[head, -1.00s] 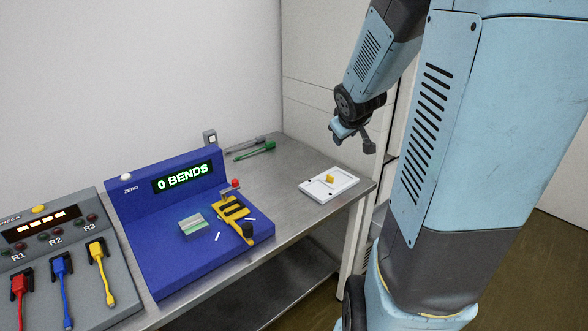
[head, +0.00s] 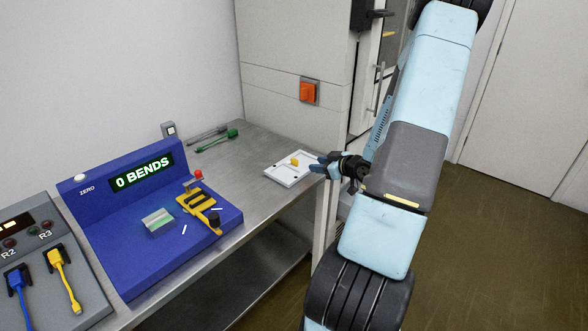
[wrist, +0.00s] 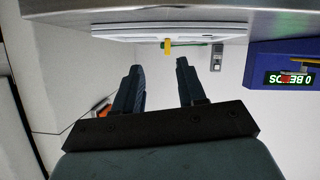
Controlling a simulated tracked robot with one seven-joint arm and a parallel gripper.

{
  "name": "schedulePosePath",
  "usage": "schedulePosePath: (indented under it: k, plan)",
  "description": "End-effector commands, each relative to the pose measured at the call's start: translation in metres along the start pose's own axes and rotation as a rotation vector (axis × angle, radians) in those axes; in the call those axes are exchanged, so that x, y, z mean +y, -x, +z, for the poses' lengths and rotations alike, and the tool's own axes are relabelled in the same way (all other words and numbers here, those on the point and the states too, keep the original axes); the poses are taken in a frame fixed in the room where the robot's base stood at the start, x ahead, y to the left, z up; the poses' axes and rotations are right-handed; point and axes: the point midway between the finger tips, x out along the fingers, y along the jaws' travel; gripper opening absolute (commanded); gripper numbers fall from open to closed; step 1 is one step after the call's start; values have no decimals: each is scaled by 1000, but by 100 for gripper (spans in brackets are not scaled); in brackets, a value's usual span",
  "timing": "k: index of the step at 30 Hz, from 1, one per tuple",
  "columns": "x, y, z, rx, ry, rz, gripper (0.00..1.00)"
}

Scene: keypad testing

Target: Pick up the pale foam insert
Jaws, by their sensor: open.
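A flat white slab, which I take to be the pale foam insert (head: 275,174), lies on the metal table near its right end. It has dark marks near its corners, and a small yellow tab (head: 295,161) stands up from it. My gripper (head: 318,168) is open and empty, low at the slab's right side beside the table edge. In the upside-down wrist view, the slab (wrist: 130,30) shows edge-on ahead of the fingers. The yellow tab (wrist: 168,47) lies ahead, between the two fingers of my gripper (wrist: 158,66). I see no contact with the slab.
A blue tester (head: 140,240) reading "0 BENDS" stands left on the table, with a yellow clamp (head: 199,207) and a pale striped block (head: 158,220). A green-handled tool (head: 217,140) lies behind. Grey cable box (head: 40,265) is far left. Bare table separates tester and slab.

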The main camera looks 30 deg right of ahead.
Motion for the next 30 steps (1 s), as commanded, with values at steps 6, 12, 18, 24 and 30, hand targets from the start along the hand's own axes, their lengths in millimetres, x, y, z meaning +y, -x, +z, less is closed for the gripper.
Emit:
schedulePosePath:
  k: [6, 12, 18, 24, 30]
  plan:
    - [-6, 13, 27, 222, -99, -28, 40]
    - [-10, 26, 36, 364, -152, -30, 40]
    - [-11, 24, 34, 411, -166, -30, 40]
    - [-11, -5, 22, 412, -165, -32, 40]
    - [-11, -34, 9, 411, -165, -31, 40]
